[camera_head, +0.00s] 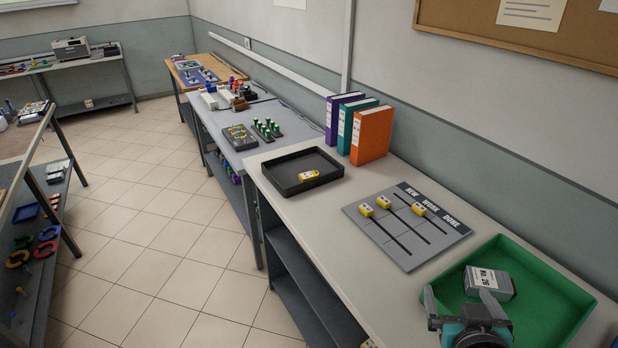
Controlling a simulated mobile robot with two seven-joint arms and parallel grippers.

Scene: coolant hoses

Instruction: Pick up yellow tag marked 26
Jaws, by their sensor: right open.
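Several small yellow tags are in view, and their numbers are too small to read, so I cannot tell which is marked 26. One yellow tag (309,176) lies in the black tray (276,185). Three others sit on the grey slotted board: one at its left (367,210), one behind it (384,201) and one farther right (419,209). My right gripper (461,298) is open over the green tray (562,272) at the lower right, apart from all the tags. My left gripper is not in view.
A grey box with a white label (490,281) lies in the green tray, close to my right gripper's fingers. Purple, teal and orange binders (372,136) stand behind the black tray by the wall. The board (406,250) has three slots. Bare bench lies in front of it.

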